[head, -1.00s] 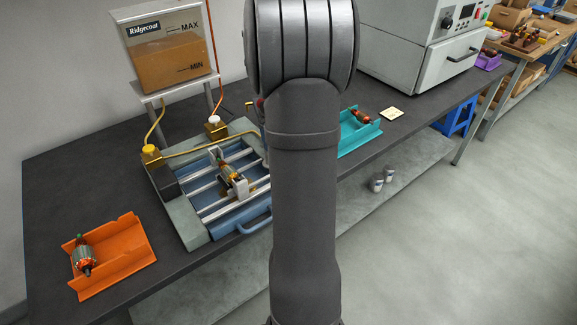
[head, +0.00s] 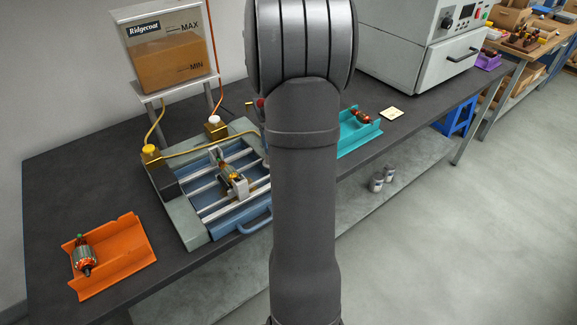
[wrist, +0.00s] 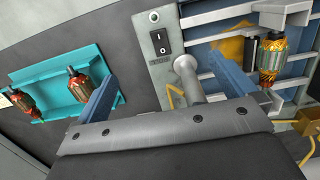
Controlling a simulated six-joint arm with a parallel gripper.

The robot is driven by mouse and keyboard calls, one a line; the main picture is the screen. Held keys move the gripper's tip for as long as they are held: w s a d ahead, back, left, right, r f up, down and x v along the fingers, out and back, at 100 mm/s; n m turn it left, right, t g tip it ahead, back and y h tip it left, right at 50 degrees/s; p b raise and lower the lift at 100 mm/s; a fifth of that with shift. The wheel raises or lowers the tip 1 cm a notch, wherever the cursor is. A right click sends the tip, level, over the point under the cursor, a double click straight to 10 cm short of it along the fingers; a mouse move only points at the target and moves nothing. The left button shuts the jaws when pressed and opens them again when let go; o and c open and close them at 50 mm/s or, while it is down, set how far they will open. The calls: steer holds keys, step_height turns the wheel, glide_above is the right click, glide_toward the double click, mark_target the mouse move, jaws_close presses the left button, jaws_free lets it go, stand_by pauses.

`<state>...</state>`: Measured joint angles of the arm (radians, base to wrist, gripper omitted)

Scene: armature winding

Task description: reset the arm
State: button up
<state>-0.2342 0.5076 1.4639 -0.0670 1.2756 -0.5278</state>
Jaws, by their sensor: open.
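My gripper (wrist: 176,72) shows in the wrist view with two blue fingers wide apart and nothing between them. It hangs above the bench beside the winding fixture's switch panel (wrist: 158,43). In the head view my own arm hides it. An armature (head: 230,174) with copper windings sits in the blue and grey fixture (head: 185,222); it also shows at the right of the wrist view (wrist: 270,62). A teal tray (head: 345,145) holds armatures; the wrist view shows two (wrist: 82,82). An orange tray (head: 120,262) holds another armature (head: 83,257) at the front left.
A Ridgecoat tank (head: 170,60) stands on a metal stand behind the fixture, with yellow tubes. A grey oven-like cabinet (head: 420,65) stands at the back right. A yellowish card (head: 391,113) lies by the teal tray. Dark bench top is bare between the orange tray and fixture.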

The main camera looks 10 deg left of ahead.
step_height(320, 180, up, 10)
steer(key=shift+w+a+f, duration=0.15)
steer(key=shift+w+a, duration=0.3)
